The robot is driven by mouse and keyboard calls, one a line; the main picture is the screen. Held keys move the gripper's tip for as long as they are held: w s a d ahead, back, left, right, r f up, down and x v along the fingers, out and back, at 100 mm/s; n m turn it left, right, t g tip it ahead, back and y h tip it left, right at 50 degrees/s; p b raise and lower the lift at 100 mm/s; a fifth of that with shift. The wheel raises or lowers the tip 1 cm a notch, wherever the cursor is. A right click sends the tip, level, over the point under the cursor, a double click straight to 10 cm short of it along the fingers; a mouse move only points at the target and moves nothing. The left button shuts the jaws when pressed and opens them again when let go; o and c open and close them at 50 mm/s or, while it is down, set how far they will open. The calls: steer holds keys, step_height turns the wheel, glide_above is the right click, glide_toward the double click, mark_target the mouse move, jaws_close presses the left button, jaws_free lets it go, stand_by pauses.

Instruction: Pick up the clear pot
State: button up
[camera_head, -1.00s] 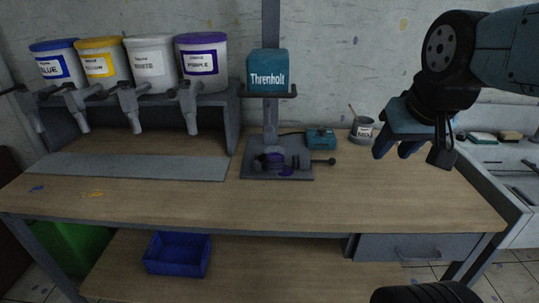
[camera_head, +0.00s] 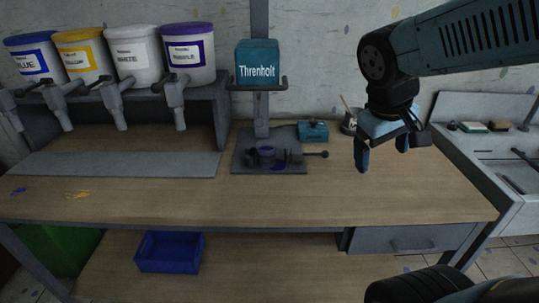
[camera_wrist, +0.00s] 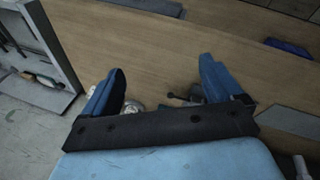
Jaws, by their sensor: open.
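My gripper (camera_head: 382,158) is open and empty above the right part of the workbench (camera_head: 300,200); its spread blue fingers also show in the wrist view (camera_wrist: 162,70). A small grey pot (camera_head: 348,124) with a brush in it stands at the back of the bench, partly hidden behind my gripper. I cannot tell whether it is the clear pot. A small purple pot (camera_head: 266,154) sits on the base of the press (camera_head: 244,160). Small pale round things (camera_wrist: 133,106) show near the left finger in the wrist view, too unclear to name.
Blue, yellow, white and purple-labelled tubs (camera_head: 189,55) stand on a dispenser rack at the left. A teal box (camera_head: 313,131) sits beside the press, whose lever (camera_head: 316,154) sticks out right. A sink (camera_head: 505,165) lies right. The bench's front is mostly clear.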

steer(key=shift+o, duration=0.5)
steer(key=w+f+n+h, duration=0.2)
steer(key=w+f+n+g+h, duration=0.1)
steer(key=shift+w+d+f, duration=0.1)
steer(key=shift+d+f, duration=0.05)
steer(key=shift+d, duration=0.1)
steer(key=w+a+f+n+h, duration=0.1)
steer(key=w+f+n+h, duration=0.1)
steer(key=w+n+h, duration=0.15)
steer(key=n+t+y, duration=0.3)
steer(key=n+t, duration=1.3)
steer(key=n, duration=0.6)
glide_toward(263, 156)
steer(key=shift+s+d+r, duration=0.1)
steer(key=shift+s+r, duration=0.05)
steer(key=shift+r, duration=0.3)
steer(key=shift+f, duration=0.1)
steer(key=x, duration=0.8)
steer(key=shift+w+f, duration=0.2)
steer(key=shift+w, duration=0.1)
steer(key=shift+f+x, duration=0.2)
steer(key=shift+x, duration=1.1)
steer(key=shift+f+x, duration=0.15)
steer(key=shift+x, duration=1.1)
steer(key=c, duration=1.2)
steer(key=shift+c, duration=0.2)
steer(key=shift+r, duration=0.1)
